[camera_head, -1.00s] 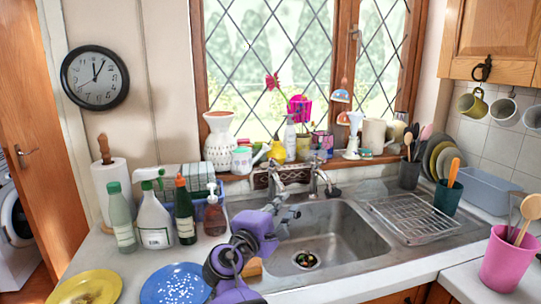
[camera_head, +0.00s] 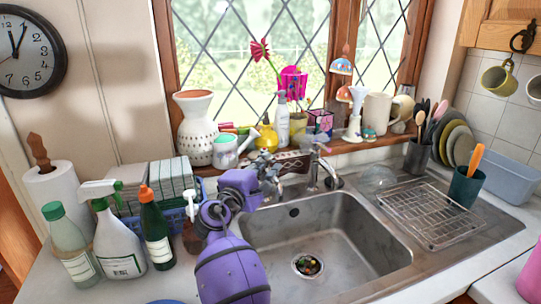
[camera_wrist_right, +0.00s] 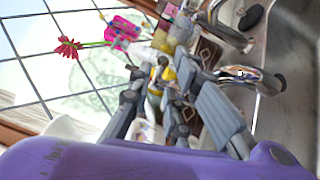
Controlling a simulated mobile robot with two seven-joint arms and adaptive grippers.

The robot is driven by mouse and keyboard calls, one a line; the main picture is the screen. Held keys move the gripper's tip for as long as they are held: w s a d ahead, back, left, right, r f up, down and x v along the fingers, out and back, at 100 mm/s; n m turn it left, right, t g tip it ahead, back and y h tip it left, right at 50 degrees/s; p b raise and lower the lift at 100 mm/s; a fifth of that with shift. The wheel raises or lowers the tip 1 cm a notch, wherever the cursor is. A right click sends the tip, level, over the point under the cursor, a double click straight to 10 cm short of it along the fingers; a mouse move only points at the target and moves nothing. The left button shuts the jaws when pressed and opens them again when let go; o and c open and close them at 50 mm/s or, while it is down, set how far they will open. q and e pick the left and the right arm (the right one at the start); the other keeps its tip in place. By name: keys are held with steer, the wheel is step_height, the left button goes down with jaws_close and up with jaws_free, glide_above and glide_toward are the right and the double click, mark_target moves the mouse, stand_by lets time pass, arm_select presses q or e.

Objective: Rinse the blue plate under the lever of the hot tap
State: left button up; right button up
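Only a sliver of the blue plate (camera_head: 166,301) shows at the bottom edge of the head view, on the counter. Two chrome taps stand behind the sink, a left tap (camera_head: 290,187) and a right tap (camera_head: 318,172). I cannot tell which is the hot one. My right gripper (camera_head: 268,168) is raised beside the left tap and partly covers it. In the right wrist view its grey fingers (camera_wrist_right: 172,105) are spread with nothing held between them. Both chrome spouts show there, beside the fingers at upper right. My left gripper is not in view.
The steel sink (camera_head: 375,250) is empty except for bits in its drain (camera_head: 308,266). A wire rack (camera_head: 432,215) lies at its right. Several bottles, including a white spray bottle (camera_head: 118,245), crowd the left counter. Vases and pots line the sill behind the taps.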

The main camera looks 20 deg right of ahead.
steer(key=shift+x, duration=2.25)
steer(key=shift+a, duration=0.1)
jaws_close()
